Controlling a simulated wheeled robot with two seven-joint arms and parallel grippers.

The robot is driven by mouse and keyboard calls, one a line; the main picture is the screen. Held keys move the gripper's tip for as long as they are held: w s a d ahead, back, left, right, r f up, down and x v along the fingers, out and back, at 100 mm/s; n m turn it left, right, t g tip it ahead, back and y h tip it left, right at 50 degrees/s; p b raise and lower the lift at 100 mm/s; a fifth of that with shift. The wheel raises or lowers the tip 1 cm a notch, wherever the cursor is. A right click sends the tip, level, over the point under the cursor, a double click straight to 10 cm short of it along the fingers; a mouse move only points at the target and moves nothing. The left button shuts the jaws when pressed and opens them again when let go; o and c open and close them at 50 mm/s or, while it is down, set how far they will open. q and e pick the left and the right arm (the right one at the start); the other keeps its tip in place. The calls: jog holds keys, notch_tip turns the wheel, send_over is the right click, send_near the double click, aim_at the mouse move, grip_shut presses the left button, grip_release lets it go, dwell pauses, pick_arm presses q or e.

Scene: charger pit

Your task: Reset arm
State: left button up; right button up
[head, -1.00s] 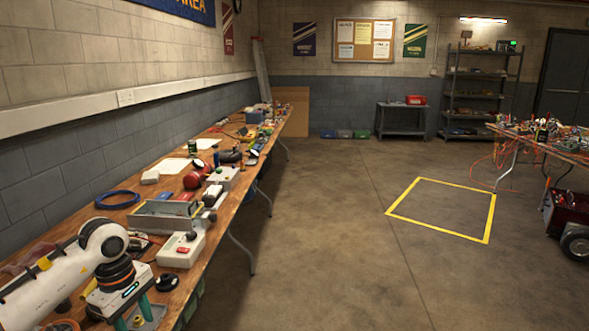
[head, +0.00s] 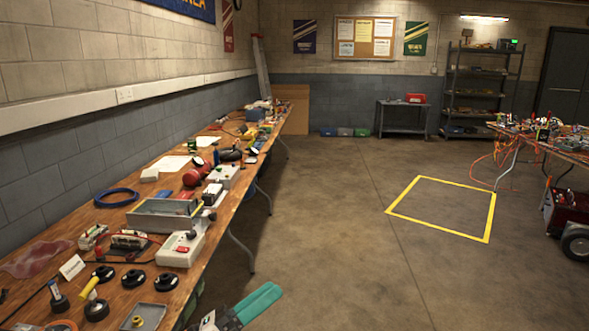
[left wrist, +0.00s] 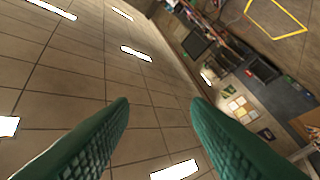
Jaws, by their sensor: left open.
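My left gripper (head: 268,294) shows at the bottom of the head view, with green fingers, to the right of the workbench's near end and over the floor. In the left wrist view its two green fingers (left wrist: 160,104) stand apart with nothing between them. That view looks up past them at the ceiling panels and lights, with the room tilted at the right. The rest of my left arm is mostly out of the head view. My right gripper is not in view.
A long wooden workbench (head: 128,255) on the left carries a grey metal tray (head: 160,222), a white box (head: 180,250) and black round parts (head: 133,279). A yellow floor square (head: 441,183) is empty. A second cluttered table (head: 560,152) stands right. The middle floor is clear.

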pick_arm(q)
jog(key=s+a+f+n+t+y, duration=0.2)
jog(key=a+f+n+y, duration=0.7)
jog(key=n, duration=0.6)
jog(key=s+a+f+n+t+y, duration=0.1)
jog(key=a+f+n+y, duration=0.5)
jog(key=n+y, duration=0.65)
jog(key=s+f+n+g+h, duration=0.2)
jog(key=s+f+n+g, duration=0.4)
jog(key=s, duration=0.4)
jog(key=s+f+n+g+h, duration=0.1)
jog(key=s+f+n+g, duration=0.35)
jog(key=s+f, duration=0.4)
jog(key=s+f+g+p, duration=0.1)
jog(key=s+f+p, duration=0.1)
jog(key=f, duration=0.9)
jog(key=s+f+g+p, duration=0.1)
jog(key=s+f+p, duration=0.1)
jog(key=f, duration=1)
jog(key=s+a+f+p, duration=0.1)
jog(key=s+f, duration=0.4)
jog(key=s, duration=0.3)
jog(key=s+a+f+g+p, duration=0.1)
jog(key=s+a+f, duration=0.1)
jog(key=s+f, duration=0.4)
jog(key=shift+s+a+f+m+p, duration=0.15)
jog(key=shift+s+m+p, duration=0.25)
jog(key=shift+s, duration=0.6)
jog(key=shift+g, duration=0.25)
